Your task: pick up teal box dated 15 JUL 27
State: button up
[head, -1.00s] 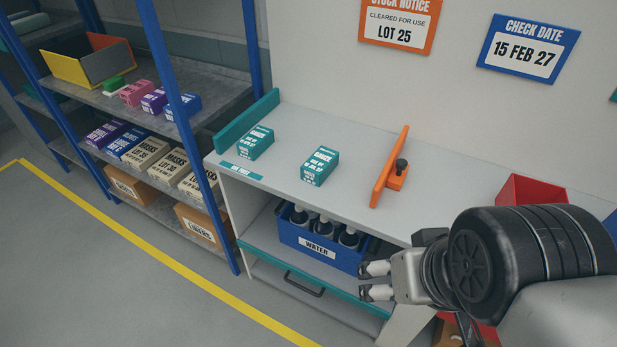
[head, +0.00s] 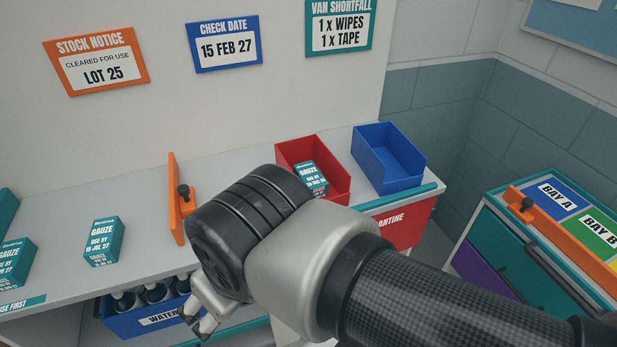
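A teal gauze box (head: 103,242) stands upright on the grey shelf top in the head view, and its label appears to read use by 15 JUL 27. Another teal gauze box (head: 14,263) stands to its left, partly cut by the frame edge, its date too small to read surely. A third teal gauze box (head: 311,178) is in the red bin (head: 335,165), its date unclear. My gripper (head: 198,321) is open and empty, low in front of the shelf, right of and apart from the dated box. My arm hides part of the shelf.
An orange divider (head: 174,205) with a black knob stands right of the dated box. A blue bin (head: 389,157) is beside the red one. A blue crate of bottles (head: 130,318) sits below the top. An orange-edged bay cabinet (head: 500,250) is at right.

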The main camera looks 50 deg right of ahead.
aim_at(103, 248)
jog(key=i+j+z, duration=0.4)
jog(key=j, duration=0.25)
jog(key=i+j+z, duration=0.4)
jog(key=j, duration=0.35)
jog(key=i+j+z, duration=0.2)
jog(key=j, duration=0.2)
jog(key=k, duration=0.1)
